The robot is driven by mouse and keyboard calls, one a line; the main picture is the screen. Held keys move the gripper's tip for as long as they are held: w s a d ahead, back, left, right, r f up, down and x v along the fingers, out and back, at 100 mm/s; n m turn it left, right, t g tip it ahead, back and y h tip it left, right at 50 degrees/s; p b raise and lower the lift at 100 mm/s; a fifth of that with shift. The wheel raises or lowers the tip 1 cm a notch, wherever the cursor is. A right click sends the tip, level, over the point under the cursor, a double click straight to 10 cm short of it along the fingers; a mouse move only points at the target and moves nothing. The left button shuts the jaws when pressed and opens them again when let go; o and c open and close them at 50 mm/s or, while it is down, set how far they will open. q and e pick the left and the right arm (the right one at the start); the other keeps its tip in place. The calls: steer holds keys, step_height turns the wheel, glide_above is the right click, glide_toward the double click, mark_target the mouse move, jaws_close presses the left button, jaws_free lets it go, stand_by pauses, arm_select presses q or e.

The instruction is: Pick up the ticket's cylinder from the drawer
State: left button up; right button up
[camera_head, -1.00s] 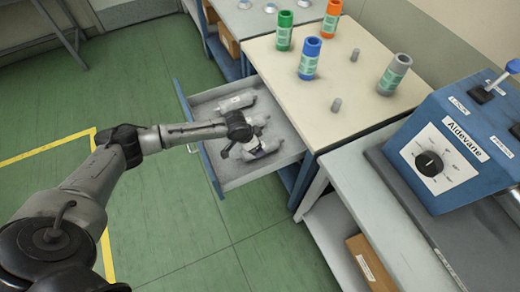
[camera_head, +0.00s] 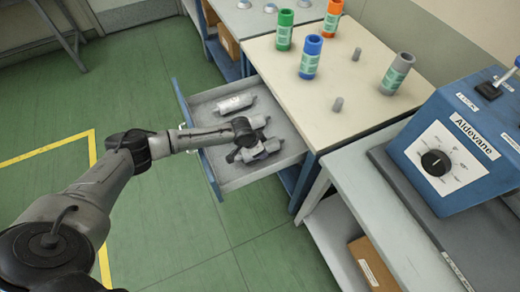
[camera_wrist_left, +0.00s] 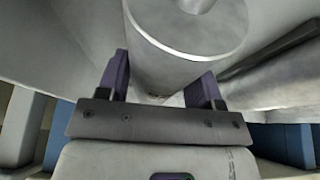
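The open drawer (camera_head: 225,182) holds several pale grey cylinders with narrow ends. One cylinder (camera_head: 235,103) lies towards the back, one (camera_head: 258,122) in the middle beside my wrist, and one (camera_head: 268,147) at the front. My left gripper (camera_head: 236,157) is low in the drawer at the front cylinder. In the left wrist view its two fingers (camera_wrist_left: 160,88) stand apart, with a grey cylinder (camera_wrist_left: 180,62) between and just beyond them. I cannot tell whether the fingers touch it. My wrist partly hides the cylinders. No ticket is readable. My right gripper is out of view.
The cream table top (camera_head: 330,90) above the drawer carries green (camera_head: 284,30), blue (camera_head: 310,58), orange (camera_head: 332,18) and grey (camera_head: 396,74) rolls and short grey pegs. A blue machine labelled Aldevane (camera_head: 440,130) stands right. Drawer walls surround my gripper closely.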

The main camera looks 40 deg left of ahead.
arm_select(q)
steer(key=c, duration=0.9)
